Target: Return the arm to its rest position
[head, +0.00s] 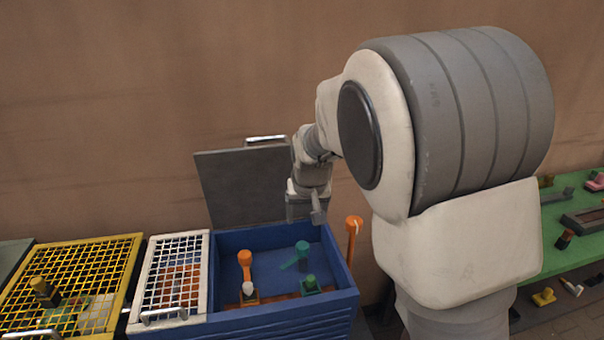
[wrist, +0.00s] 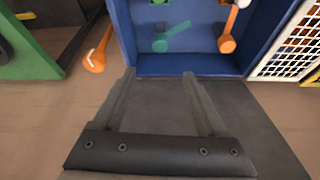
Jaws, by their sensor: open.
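My arm reaches over the blue bin in the head view. My gripper (wrist: 160,85) is open and empty in the wrist view, its two fingers apart. In the head view my gripper (head: 318,214) hangs above the back right part of the blue bin (head: 335,310), in front of the raised grey lid (head: 240,187). Nothing is between the fingers except the view of the dark lid panel behind them. The fingertips partly show in the head view.
The bin holds orange and teal-green handled parts (head: 245,262). An orange handle (head: 353,228) stands at its right edge. A white grid (head: 200,270) and a yellow grid (head: 125,260) lie left. A green table (head: 575,250) with several parts stands right.

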